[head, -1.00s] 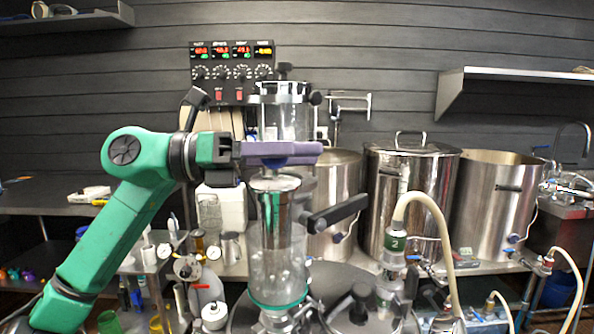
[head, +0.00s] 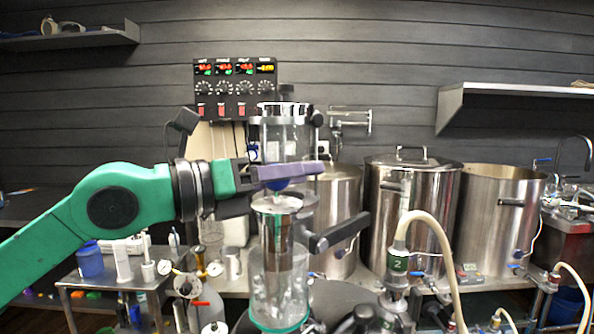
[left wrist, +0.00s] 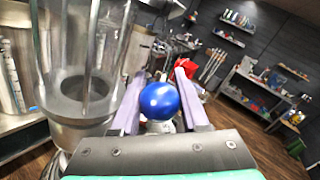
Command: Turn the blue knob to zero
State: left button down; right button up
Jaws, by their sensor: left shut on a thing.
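The blue knob (left wrist: 159,100) shows as a shiny round ball between the two purple fingers of my left gripper (left wrist: 158,92) in the left wrist view. In the head view only a small blue part of the knob (head: 279,184) shows below the purple finger. My left gripper (head: 287,176) reaches in from the left, level with the top of a clear cylinder with a metal insert, and is shut on the knob. The knob's pointer and any scale marks are hidden or too small to read. My right gripper is not in view.
A clear glass cylinder (head: 256,275) stands just below the gripper, and another (left wrist: 85,60) is close on the left in the wrist view. A black handle (head: 338,232) sticks out to the right. Steel pots (head: 410,215) stand behind. A control panel (head: 235,88) hangs on the wall.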

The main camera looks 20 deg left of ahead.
pick_arm(q)
jog(key=shift+w+a+r+n+t+y+p, duration=0.1)
jog(key=shift+a+n+t+y+p, duration=0.05)
jog(key=shift+n+t+y+p, duration=0.6)
jog(key=shift+w+a+n+t+y+p, duration=0.1)
jog(key=shift+a+n+t+y+p, duration=0.1)
jog(key=shift+n+y, duration=0.55)
jog(key=shift+y, duration=0.4)
jog(key=shift+c, duration=2.1)
grip_release()
jog(key=shift+d, duration=0.1)
